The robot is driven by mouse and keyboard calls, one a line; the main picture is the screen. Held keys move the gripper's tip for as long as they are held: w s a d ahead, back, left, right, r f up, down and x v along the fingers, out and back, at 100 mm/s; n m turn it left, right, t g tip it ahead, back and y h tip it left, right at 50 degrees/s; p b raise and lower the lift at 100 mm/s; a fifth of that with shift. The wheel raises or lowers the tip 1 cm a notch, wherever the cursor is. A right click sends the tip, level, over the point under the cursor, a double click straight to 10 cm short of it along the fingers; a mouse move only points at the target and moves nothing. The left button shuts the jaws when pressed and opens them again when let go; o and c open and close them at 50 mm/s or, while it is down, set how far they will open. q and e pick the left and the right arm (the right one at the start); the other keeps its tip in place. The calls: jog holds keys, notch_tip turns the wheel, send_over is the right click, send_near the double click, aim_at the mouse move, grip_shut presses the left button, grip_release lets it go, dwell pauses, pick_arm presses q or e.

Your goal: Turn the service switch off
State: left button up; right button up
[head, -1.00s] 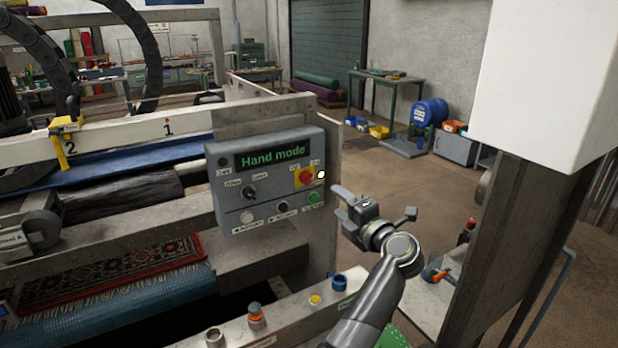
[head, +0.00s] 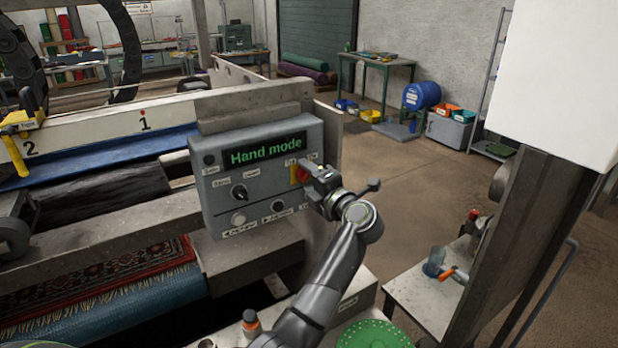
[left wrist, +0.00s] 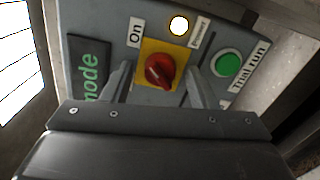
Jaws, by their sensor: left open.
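The service switch is a red rotary knob on a yellow plate, on the front of the grey control box. In the head view the knob (head: 303,174) is partly covered by my left gripper (head: 314,180). In the left wrist view the knob (left wrist: 160,70) lies between my two open fingers, one on each side. I cannot tell whether either finger touches it. An "On" label (left wrist: 135,33) is beside the plate, and a lamp (left wrist: 179,26) near it is lit. My right gripper is not in view.
The control box (head: 222,195) has a green "Hand mode" display (head: 265,150), a black selector (head: 239,192) and push buttons. A green button (left wrist: 229,64) is close to my finger. A machine frame surrounds the box; open floor (head: 430,185) lies to its right.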

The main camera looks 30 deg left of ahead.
pick_arm(q)
jog(key=shift+c, duration=0.8)
jog(key=c, duration=0.8)
